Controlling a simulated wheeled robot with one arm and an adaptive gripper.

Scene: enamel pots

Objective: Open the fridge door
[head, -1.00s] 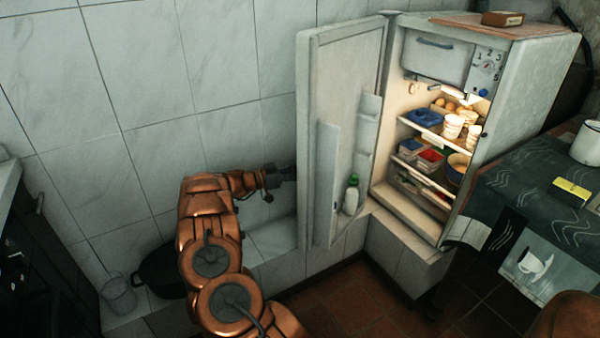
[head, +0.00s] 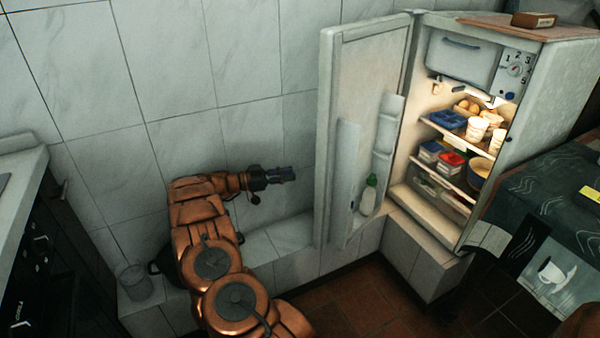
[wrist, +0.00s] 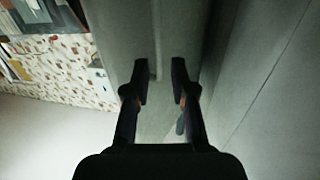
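The fridge (head: 550,90) stands at the right on a tiled ledge, with its lit inside in full view. Its door (head: 345,135) is swung wide open to the left, and I see the inner side with its racks and a bottle. My gripper (head: 292,174) is left of the door's free edge, apart from it and empty. In the wrist view the two dark fingers of my gripper (wrist: 160,82) are spread apart with nothing between them. A pale upright surface, likely the door, lies behind the fingers there. The door's outer side and handle are hidden in the head view.
A table with a dark patterned cloth (head: 545,200) stands right of the fridge. A small box (head: 533,20) lies on the fridge top. A tiled wall (head: 190,90) runs behind my arm. A dark stove or cabinet (head: 60,270) is at the left. Tiled floor lies clear below.

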